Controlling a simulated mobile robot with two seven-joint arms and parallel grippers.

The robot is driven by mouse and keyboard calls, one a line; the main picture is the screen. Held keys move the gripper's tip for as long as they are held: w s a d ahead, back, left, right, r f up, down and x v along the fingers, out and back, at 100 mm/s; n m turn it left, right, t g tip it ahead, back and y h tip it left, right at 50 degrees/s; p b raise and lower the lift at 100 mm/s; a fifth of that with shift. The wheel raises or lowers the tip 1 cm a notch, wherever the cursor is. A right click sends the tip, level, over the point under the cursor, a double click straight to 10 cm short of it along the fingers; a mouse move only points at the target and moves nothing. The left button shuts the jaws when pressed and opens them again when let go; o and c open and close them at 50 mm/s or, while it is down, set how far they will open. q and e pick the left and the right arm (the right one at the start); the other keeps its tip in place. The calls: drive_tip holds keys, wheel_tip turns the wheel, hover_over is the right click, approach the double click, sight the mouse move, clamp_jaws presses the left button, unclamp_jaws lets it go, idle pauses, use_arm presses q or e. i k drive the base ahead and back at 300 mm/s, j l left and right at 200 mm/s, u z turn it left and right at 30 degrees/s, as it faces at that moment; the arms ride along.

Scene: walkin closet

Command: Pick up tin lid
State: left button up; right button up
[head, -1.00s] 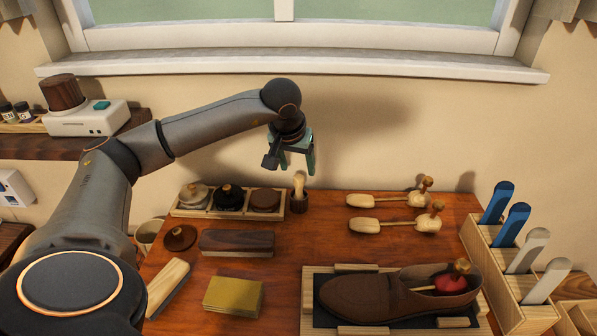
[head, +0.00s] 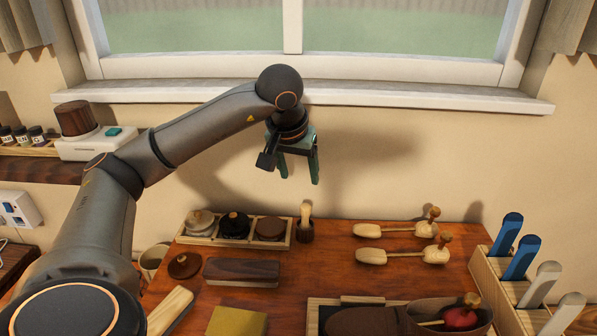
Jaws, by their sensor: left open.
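A dark brown round lid with a small knob (head: 184,266) lies on the wooden table, at its left side. It appears to be the tin lid. A wooden tray (head: 205,241) behind it holds three round tins: a pale one (head: 199,222) and a black one (head: 235,225), both with knobs on top, and a brown one (head: 270,229) with no knob visible. My left gripper (head: 299,177) is open and empty, pointing down in the air above the back of the table, up and right of the lid. My right gripper is not in view.
A dark wood block (head: 241,271) lies right of the lid, and a mug (head: 151,259) stands left of it. A small cup with a brush (head: 305,226) stands beside the tray. Shoe trees (head: 402,256) and a shoe (head: 365,321) lie further right. The wall and window sill are behind.

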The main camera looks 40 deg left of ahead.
sight(185, 266)
drive_tip(key=k, duration=1)
